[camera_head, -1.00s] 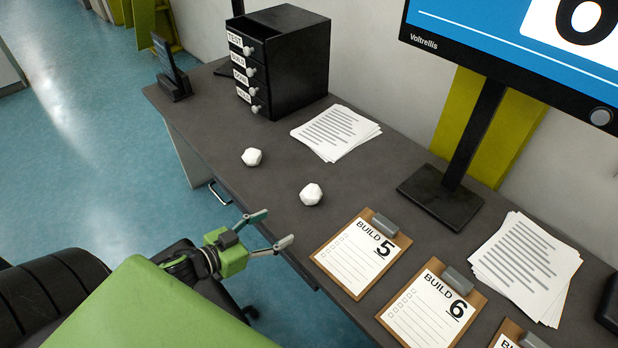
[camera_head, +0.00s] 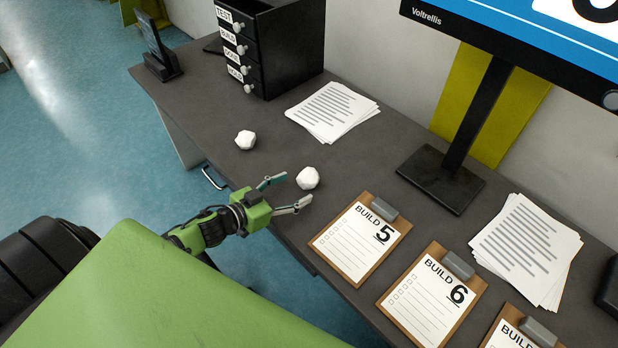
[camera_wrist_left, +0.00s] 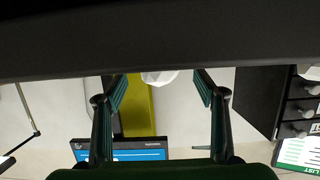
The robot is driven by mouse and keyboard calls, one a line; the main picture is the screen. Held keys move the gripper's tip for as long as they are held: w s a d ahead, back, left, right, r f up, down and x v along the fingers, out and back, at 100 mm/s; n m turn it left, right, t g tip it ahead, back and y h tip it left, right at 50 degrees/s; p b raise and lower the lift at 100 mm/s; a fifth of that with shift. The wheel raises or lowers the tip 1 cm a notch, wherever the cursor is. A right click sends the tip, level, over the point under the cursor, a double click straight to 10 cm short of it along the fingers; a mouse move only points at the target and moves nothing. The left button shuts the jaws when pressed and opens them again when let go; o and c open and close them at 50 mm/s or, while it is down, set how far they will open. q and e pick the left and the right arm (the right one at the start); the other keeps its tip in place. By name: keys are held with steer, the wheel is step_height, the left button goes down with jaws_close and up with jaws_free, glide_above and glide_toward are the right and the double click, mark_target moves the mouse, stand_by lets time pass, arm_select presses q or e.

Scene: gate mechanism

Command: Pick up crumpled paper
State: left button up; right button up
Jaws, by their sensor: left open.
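Two white crumpled paper balls lie on the dark desk. The nearer paper ball (camera_head: 308,178) is just beyond the fingertips of my left gripper (camera_head: 288,192). The farther paper ball (camera_head: 245,140) lies to its left, short of the paper stack. My left gripper is open and empty, over the desk's front edge. In the left wrist view, a white paper ball (camera_wrist_left: 159,77) shows between the two open fingers (camera_wrist_left: 160,90), partly cut off by a dark band. My right gripper is not in view.
Clipboards such as BUILD 5 (camera_head: 361,240) and BUILD 6 (camera_head: 432,295) lie to the right. A paper stack (camera_head: 332,111), a black drawer unit (camera_head: 285,50) and a monitor stand (camera_head: 440,185) stand behind. The desk between the balls is clear.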

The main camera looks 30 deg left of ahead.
mark_target(302, 182)
arm_select(q)
steer(key=w, duration=0.2)
steer(key=w+d, duration=0.1)
steer(key=w, duration=0.1)
steer(key=shift+d+f+p, duration=0.1)
steer(key=shift+d+p, duration=0.05)
steer(key=shift+p, duration=0.2)
steer(key=shift+w+d+f, duration=0.25)
steer(key=shift+w, duration=0.2)
steer(key=shift+c, duration=0.3)
steer(key=c, duration=0.8)
